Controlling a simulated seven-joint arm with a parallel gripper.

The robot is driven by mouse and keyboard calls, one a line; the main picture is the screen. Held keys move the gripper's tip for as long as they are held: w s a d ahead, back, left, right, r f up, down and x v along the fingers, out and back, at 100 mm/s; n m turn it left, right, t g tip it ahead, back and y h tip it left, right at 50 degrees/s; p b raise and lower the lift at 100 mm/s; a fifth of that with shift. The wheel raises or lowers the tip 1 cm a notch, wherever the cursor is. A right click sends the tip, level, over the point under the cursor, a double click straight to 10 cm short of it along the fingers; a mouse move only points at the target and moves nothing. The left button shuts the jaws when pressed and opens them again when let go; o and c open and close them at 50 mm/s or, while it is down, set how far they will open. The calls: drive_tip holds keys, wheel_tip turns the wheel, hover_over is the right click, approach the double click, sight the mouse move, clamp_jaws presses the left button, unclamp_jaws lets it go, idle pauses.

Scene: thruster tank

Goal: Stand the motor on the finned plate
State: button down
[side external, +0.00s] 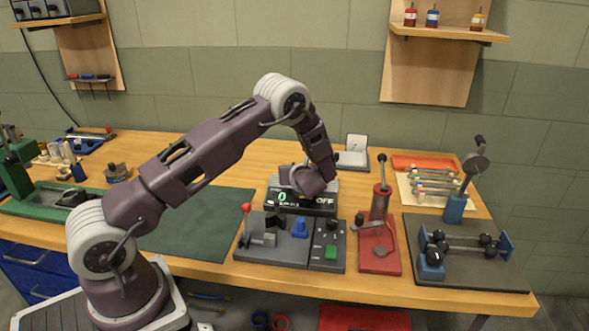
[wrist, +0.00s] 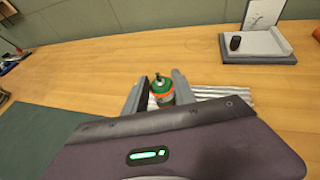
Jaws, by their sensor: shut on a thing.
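The motor (wrist: 162,92), a small green cylinder with an orange band and a dark shaft on top, stands upright between the two grey fingers of my gripper (wrist: 160,82) in the wrist view. My gripper is shut on it. The finned plate (wrist: 225,94), pale metal with parallel ribs, shows beside and beneath the motor, mostly to the right. The motor's base is partly hidden, so I cannot tell whether it touches the ribs. In the side view my wrist is behind the display box, and the fingers, motor and plate are hidden.
The display box (side external: 292,205) reads OFF, with a control panel (side external: 272,242) in front. A red press (side external: 379,235) and a dark mat with weights (side external: 480,278) lie right. A white tray (wrist: 256,46) holds a dark cylinder. Bare wood lies behind the plate.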

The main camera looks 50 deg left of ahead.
drive_tip(key=c, duration=1)
unclamp_jaws()
drive_tip(key=shift+f, duration=0.1)
drive_tip(key=v, duration=1.2)
drive_tip(key=shift+w+a, duration=0.1)
drive_tip(key=s+d+r+n+g+h, duration=0.2)
drive_tip(key=s+r+n+g+h, duration=0.15)
drive_tip(key=s+r+n, duration=0.95)
drive_tip(key=s+d+r+n+t+h, duration=0.1)
drive_tip(key=s+d+n+h, duration=0.2)
drive_tip(key=s+d, duration=0.2)
drive_tip(key=s+d+r+n+t+h, duration=0.1)
drive_tip(key=s+d+r+n+h, duration=0.1)
drive_tip(key=s+d+n, duration=0.2)
drive_tip(key=s+d+r+n+t+h, duration=0.1)
drive_tip(key=s+d+r+n+h, duration=0.1)
drive_tip(key=s+d, duration=0.5)
drive_tip(key=shift+s+d+n+h, duration=0.2)
drive_tip(key=shift+s+n+h, duration=0.15)
drive_tip(key=shift+s+h, duration=0.1)
drive_tip(key=shift+s+d+n+h, duration=0.2)
drive_tip(key=shift+s+n+h, duration=0.15)
drive_tip(key=shift+s+h, duration=0.05)
